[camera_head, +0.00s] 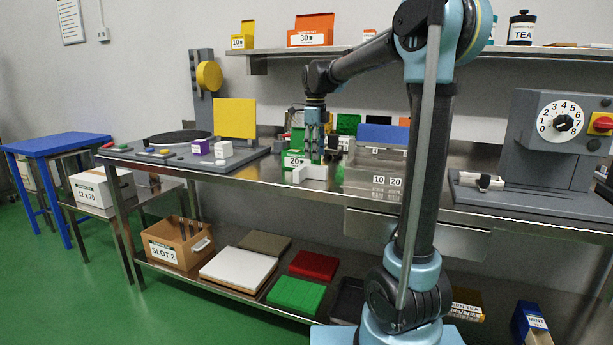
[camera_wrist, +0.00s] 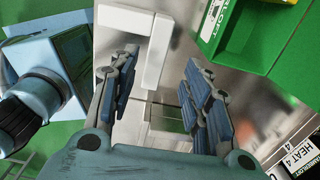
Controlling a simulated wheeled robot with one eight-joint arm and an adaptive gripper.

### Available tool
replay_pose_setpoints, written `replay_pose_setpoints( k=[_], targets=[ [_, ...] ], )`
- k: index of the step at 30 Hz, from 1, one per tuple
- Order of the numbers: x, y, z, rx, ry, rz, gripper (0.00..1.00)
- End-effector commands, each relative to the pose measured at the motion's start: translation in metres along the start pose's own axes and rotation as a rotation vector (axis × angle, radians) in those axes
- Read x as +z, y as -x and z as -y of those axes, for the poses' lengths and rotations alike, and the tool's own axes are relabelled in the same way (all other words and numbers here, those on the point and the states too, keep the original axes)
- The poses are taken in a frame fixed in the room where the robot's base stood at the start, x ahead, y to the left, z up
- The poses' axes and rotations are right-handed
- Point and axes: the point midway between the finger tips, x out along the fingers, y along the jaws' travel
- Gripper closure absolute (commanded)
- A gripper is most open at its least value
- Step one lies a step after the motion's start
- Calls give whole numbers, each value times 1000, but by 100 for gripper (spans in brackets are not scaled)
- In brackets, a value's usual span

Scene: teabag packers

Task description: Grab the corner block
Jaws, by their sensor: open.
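The corner block, a white L-shaped piece, stands on the steel bench in the head view (camera_head: 314,172), in front of the green box marked 20. In the wrist view the white block (camera_wrist: 158,52) shows at the top centre, one arm running left and one toward me. My gripper (camera_head: 316,152) hangs down just above and behind the block in the head view. In the wrist view my gripper (camera_wrist: 160,75) is open, its two fingers apart with nothing held between them. The block's near end lies between the fingertips in the picture; I cannot tell the height gap.
The green box (camera_head: 295,158) stands close beside the block. A steel bin (camera_head: 372,180) marked 10 and 20 is just to the right. A grey machine base (camera_head: 250,157) with small boxes on it lies left. A dial machine (camera_head: 545,140) stands far right.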

Motion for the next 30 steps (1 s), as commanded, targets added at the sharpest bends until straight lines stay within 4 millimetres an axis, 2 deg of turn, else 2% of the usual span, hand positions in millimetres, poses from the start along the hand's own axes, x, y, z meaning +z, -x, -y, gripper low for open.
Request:
replay_pose_setpoints(
  k=[8, 18, 28, 29, 30],
  targets=[
    [0, -18, 0, 0, 0, 0, 56],
    [2, -58, -2, 0, 0, 0, 56],
    [2, -64, -2, 0, 0, 0, 56],
    [2, -64, -2, 0, 0, 0, 60],
    [2, -64, -2, 0, 0, 0, 69]
  ],
)
